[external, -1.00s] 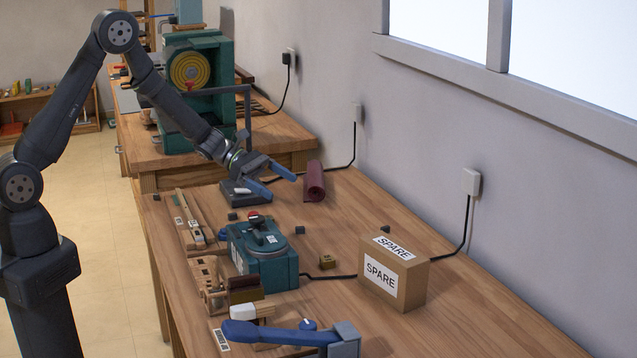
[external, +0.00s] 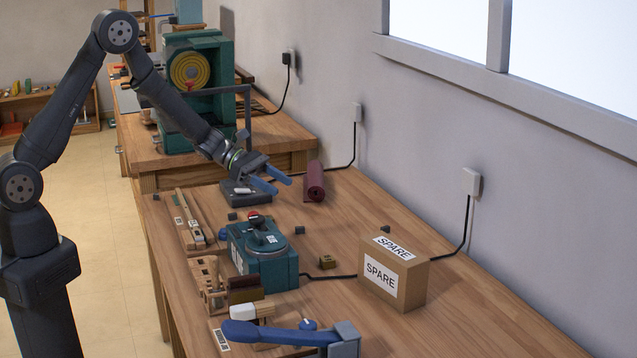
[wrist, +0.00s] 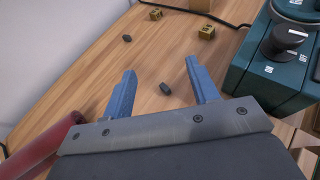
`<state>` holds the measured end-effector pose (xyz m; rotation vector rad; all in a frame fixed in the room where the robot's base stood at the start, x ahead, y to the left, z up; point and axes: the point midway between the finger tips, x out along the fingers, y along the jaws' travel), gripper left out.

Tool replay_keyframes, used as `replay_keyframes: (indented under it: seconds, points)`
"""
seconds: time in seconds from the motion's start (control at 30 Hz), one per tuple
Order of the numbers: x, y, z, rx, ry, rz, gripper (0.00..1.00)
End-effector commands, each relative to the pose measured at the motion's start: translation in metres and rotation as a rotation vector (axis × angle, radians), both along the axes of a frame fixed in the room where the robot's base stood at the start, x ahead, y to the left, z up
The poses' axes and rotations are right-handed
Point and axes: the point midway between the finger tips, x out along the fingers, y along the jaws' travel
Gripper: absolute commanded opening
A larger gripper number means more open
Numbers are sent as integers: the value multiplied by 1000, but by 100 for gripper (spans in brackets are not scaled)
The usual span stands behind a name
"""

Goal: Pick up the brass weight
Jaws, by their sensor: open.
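A small brass-coloured block (external: 327,261) sits on the bench between the teal machine and the SPARE box; it also shows near the top of the wrist view (wrist: 206,32). A second brass-coloured block (wrist: 155,14) shows beside it, nearer the wall; I cannot make it out in the external view. I cannot tell which is the brass weight. My gripper (external: 284,186) is open and empty above the back of the bench, well apart from both blocks. Its blue fingers (wrist: 161,68) point towards the blocks in the wrist view.
Dark small pieces (external: 300,230) lie about the bench, one (wrist: 165,88) showing between my fingers. The teal machine (external: 265,265), SPARE box (external: 415,285), red roll (external: 315,180) and black cable (external: 335,276) are obstacles.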

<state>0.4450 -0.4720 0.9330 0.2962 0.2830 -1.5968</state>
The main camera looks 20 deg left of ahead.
Motion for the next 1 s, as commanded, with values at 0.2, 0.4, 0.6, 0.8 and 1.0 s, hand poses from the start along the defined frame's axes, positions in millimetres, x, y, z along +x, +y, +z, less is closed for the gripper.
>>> replay_keyframes:
  seconds: [0.2, 0.4, 0.6, 0.8, 1.0]
  points:
    - [0, -1, 0, 1, -2, -3, 55]
    - [-16, -24, -4, 51, -138, -160, 55]
    - [-44, -71, -13, 160, -496, -535, 55]
    - [-59, -114, -19, 259, -901, -907, 55]
    - [-59, -159, -10, 355, -1325, -1249, 55]
